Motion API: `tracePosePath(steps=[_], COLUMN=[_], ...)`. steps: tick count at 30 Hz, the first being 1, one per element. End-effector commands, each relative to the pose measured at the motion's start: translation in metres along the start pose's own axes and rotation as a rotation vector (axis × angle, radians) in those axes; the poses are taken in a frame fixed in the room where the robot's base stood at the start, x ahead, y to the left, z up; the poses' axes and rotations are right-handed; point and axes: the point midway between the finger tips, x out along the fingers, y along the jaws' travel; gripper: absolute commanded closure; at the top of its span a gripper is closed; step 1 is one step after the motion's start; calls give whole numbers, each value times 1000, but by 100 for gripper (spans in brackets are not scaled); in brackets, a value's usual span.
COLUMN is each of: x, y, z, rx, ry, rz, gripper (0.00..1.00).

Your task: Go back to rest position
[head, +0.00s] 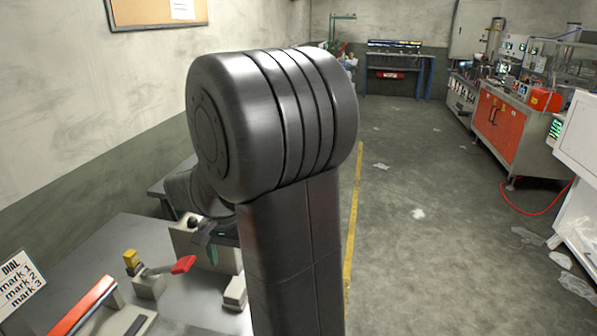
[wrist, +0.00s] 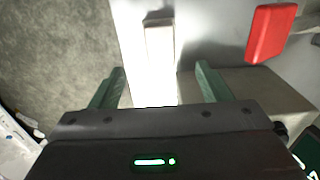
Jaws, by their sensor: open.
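My gripper (wrist: 160,92) shows in the wrist view with its two green fingers spread apart and nothing between them. It is over the edge of the grey workbench (wrist: 215,25). A pale narrow block (wrist: 159,45) lies on the bench just beyond the fingertips, in line with the gap. In the head view my large dark arm link fills the middle and hides much of the bench (head: 190,305). A little of the gripper shows behind the arm at its left, too small to read.
A red-handled lever (head: 183,265) stands on the bench, also in the wrist view (wrist: 271,33). A red-barred device (head: 85,305) and a "DIAL" sign (head: 18,282) are at left. Open floor (head: 430,190) lies right, before an orange-doored cabinet (head: 500,128) and a red hose (head: 543,212).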

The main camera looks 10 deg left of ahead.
Motion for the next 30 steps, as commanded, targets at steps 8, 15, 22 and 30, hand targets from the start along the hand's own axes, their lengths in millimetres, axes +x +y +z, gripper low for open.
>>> tracePosePath(steps=[8, 15, 22, 30], x=[56, 98, 89, 82], y=[1, 1, 0, 0], z=[1, 1, 0, 0], rx=[0, 0, 0, 0], ry=[-4, -4, 2, 0], rz=[5, 4, -2, 0], gripper=[29, 29, 29, 29])
